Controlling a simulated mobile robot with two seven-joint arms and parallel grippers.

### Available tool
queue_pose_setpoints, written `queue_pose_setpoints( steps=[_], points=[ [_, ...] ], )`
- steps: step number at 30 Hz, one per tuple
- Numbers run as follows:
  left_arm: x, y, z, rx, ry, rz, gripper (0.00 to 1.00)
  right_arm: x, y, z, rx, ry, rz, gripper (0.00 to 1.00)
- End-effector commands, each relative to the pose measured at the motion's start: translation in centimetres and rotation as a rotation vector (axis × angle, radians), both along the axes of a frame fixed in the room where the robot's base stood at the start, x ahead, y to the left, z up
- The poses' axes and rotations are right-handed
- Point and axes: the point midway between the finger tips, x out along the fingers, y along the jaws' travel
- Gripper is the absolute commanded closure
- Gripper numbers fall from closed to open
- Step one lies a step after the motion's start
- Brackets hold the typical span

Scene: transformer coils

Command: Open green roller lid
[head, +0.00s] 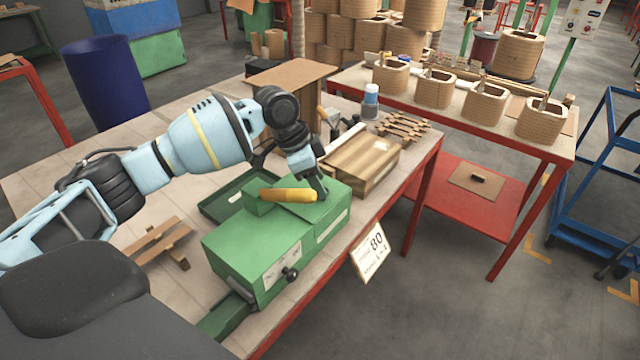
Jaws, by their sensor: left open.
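The green roller box (262,255) stands on the near part of the wooden-topped table. Its green top (325,208) is in place as far as I can see, with a yellow-orange bar (288,195) lying along it. A dark knob sits low on its front end. My left gripper (321,192) is open and points down at the top, just right of the bar's right end. I cannot tell whether its fingers touch the lid. The wrist hides part of the area behind the box. My right gripper is out of view.
A shallow green tray (232,197) lies behind the box, and a wooden stand (160,244) lies left of it. A wooden block (362,163) and a cardboard box (292,82) stand beyond. A paper sign (369,253) hangs at the table's edge. Coils stand on another table.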

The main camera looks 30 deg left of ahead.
Motion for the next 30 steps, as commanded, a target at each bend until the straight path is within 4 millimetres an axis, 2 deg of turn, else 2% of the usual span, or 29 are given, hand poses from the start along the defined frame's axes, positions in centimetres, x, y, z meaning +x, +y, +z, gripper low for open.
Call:
queue_pose_setpoints(
  steps=[6,14,17,25,30],
  points=[
    [0.35,-0.45,-1.47,0.001,0.0,0.0,0.54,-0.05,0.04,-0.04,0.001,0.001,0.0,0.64],
    [0.38,-0.49,-1.57,0.001,0.0,0.0,0.54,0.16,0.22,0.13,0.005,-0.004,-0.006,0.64],
    [0.37,-0.5,-1.57,0.001,0.0,0.0,0.64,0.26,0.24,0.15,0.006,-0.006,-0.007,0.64],
    [0.37,-0.49,-1.56,0.001,0.0,0.0,1.0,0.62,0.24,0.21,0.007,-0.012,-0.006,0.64],
    [0.37,-0.49,-1.55,0.0,0.0,0.0,1.0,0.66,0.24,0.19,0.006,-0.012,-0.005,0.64]
  ],
)
